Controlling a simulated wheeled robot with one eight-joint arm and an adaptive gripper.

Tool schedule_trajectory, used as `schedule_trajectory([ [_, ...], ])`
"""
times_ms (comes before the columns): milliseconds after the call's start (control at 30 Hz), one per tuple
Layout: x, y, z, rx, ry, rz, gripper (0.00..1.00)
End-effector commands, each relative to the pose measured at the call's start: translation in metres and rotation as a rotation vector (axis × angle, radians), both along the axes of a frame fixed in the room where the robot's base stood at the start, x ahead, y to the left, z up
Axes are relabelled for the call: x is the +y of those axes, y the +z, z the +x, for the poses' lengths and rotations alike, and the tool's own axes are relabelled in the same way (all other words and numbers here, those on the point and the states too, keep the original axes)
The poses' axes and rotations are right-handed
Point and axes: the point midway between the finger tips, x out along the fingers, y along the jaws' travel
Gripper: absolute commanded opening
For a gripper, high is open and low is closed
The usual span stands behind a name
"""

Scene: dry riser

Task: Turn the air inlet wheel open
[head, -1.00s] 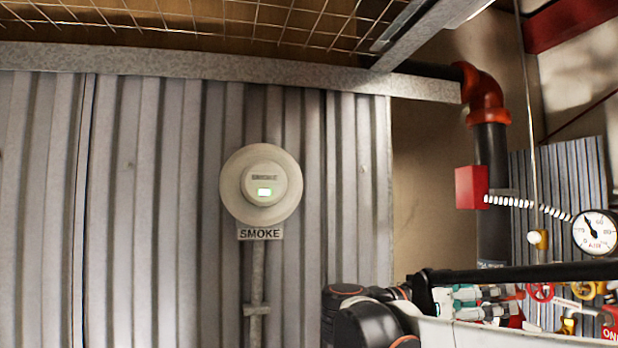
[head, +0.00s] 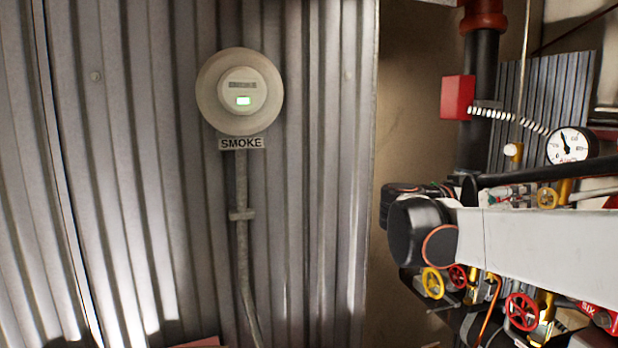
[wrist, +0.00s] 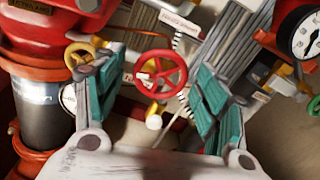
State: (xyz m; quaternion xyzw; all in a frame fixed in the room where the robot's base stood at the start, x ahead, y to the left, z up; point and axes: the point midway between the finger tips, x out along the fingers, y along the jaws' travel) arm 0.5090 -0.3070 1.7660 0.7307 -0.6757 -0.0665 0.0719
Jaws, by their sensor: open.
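In the wrist view, a red spoked handwheel (wrist: 160,73) stands beyond and between my fingers, with a pale tag by its hub. I cannot read a label that marks it as the air inlet wheel. My gripper (wrist: 150,82) is open, its two teal-padded fingers spread on either side of the wheel in the picture, with nothing held. The wheel looks apart from the pads. In the head view, red handwheels (head: 522,311) and a yellow handwheel (head: 432,282) show below my arm. My arm hides most of the gripper there, and I cannot match the wheels between views.
A gauge (head: 571,146) and red box (head: 459,97) sit by a dark vertical pipe (head: 477,150). A red-flanged pipe (wrist: 42,105) stands close on the wrist view's left. A smoke detector (head: 240,91) hangs on the corrugated wall.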

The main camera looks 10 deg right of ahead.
Motion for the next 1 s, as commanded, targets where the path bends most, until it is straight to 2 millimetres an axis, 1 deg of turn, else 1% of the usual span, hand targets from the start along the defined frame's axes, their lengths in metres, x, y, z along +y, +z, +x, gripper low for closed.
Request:
schedule_trajectory([
  [100,-0.0031,-0.0001,0.0013,0.000,0.000,0.000,0.66],
  [300,-0.0031,-0.0004,0.0013,0.000,0.000,0.000,0.66],
  [333,-0.0031,-0.0004,0.0013,0.000,0.000,0.000,0.61],
  [367,-0.0031,-0.0004,0.0013,0.000,0.000,0.000,0.55],
  [400,-0.0030,-0.0003,0.0013,0.000,0.000,0.000,0.45],
  [467,-0.0030,-0.0003,0.0012,0.000,0.000,0.000,0.32],
  [500,-0.0030,-0.0003,0.0012,0.000,0.000,0.000,0.23],
  [533,-0.0029,-0.0003,0.0012,0.000,0.000,0.000,0.21],
  [833,-0.0028,-0.0004,0.0012,0.018,0.000,-0.001,0.21],
  [1000,-0.0028,-0.0007,0.0014,0.083,0.000,-0.006,0.21],
])
